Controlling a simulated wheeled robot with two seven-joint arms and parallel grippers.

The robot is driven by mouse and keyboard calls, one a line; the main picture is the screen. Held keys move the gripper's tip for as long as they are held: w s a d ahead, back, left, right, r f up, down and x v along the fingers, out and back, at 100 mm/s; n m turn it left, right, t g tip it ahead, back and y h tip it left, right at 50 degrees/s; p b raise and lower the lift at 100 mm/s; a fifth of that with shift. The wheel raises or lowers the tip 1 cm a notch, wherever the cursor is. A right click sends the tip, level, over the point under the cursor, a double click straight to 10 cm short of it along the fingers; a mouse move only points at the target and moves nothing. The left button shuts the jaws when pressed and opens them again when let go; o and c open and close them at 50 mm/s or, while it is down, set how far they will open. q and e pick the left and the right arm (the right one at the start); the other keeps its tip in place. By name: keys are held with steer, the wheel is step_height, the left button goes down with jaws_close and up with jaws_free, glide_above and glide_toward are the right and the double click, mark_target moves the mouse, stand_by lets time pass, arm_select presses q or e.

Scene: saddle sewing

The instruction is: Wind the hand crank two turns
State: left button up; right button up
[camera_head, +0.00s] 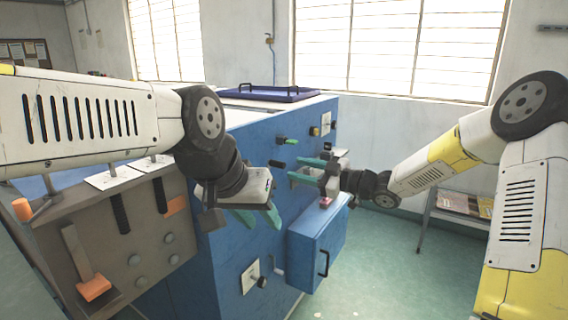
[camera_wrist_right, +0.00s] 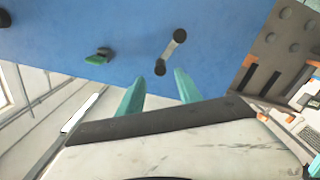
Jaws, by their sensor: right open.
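The hand crank (camera_wrist_right: 171,52) sits on the blue side of the machine, a short grey arm with a black knob at each end. In the head view its black grip (camera_head: 277,163) shows just left of my right gripper (camera_head: 296,169), whose fingers hide part of it. The right gripper's green fingers (camera_wrist_right: 159,78) are open and empty in the wrist view. The crank's lower knob appears just beyond and between the fingertips, apparently not held. My left gripper (camera_head: 260,222) hangs lower, in front of the blue side, with its green fingers apart and nothing seen between them.
A green lever (camera_head: 287,141) is on the blue machine (camera_head: 240,160) near the crank. A blue box (camera_head: 318,240) with a black handle juts out below. A grey panel (camera_head: 130,240) with orange-tipped levers stands at left.

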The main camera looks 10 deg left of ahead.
mark_target(284, 166)
steer(key=shift+m, duration=1.2)
steer(key=shift+a, duration=0.1)
steer(key=x, duration=0.7)
steer(key=shift+a, duration=0.25)
jaws_close()
steer(key=shift+f, duration=0.1)
